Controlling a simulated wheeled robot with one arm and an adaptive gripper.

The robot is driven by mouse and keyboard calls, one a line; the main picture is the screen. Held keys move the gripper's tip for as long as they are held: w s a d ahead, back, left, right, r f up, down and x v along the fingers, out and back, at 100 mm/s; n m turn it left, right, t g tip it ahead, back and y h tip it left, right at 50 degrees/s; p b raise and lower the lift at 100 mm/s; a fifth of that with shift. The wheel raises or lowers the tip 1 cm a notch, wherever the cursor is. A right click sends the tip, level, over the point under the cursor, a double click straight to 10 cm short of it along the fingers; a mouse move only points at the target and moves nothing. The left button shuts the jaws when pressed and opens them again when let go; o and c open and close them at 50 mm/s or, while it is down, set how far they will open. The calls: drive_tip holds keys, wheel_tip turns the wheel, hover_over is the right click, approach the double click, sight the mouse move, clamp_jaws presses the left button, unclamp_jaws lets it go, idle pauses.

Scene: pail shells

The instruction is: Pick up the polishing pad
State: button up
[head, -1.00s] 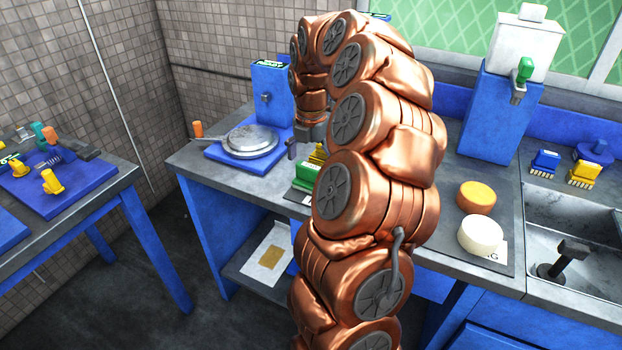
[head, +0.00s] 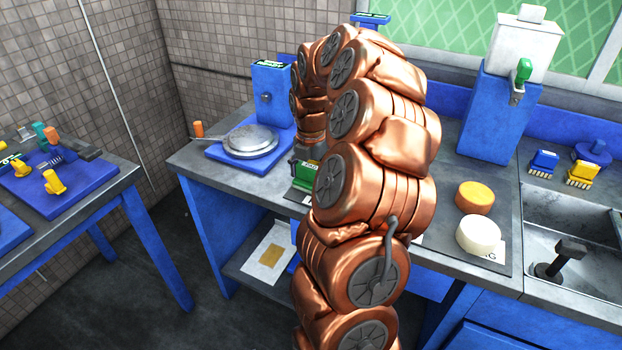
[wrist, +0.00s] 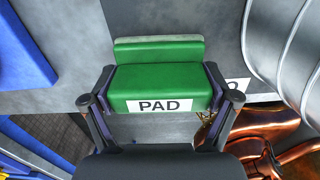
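The polishing pad is a green block (wrist: 160,82) with a white label reading PAD and a lighter green strip along its far side. It lies on the bench's dark mat. My gripper (wrist: 160,75) is down around it, with one finger at each end of the block. The fingers are spread wide, and any gap between them and the block is too small to make out. In the head view the pad (head: 304,174) shows at the left of my arm, which hides part of it and most of my gripper.
An orange round block (head: 474,197) and a cream one (head: 479,234) stand on the mat to the right. A blue base with a round metal plate (head: 250,141) is to the left. A sink (head: 575,225) is at the far right.

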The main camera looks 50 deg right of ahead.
sight(311, 166)
drive_tip(key=shift+a+f, duration=0.1)
drive_tip(key=shift+f, duration=0.05)
drive_tip(key=c, duration=0.4)
drive_tip(key=shift+s, duration=0.1)
drive_tip(key=shift+r, duration=0.4)
wheel_tip(311, 166, up, 9)
drive_tip(key=shift+r+b, duration=0.2)
drive_tip(key=shift+b, duration=0.35)
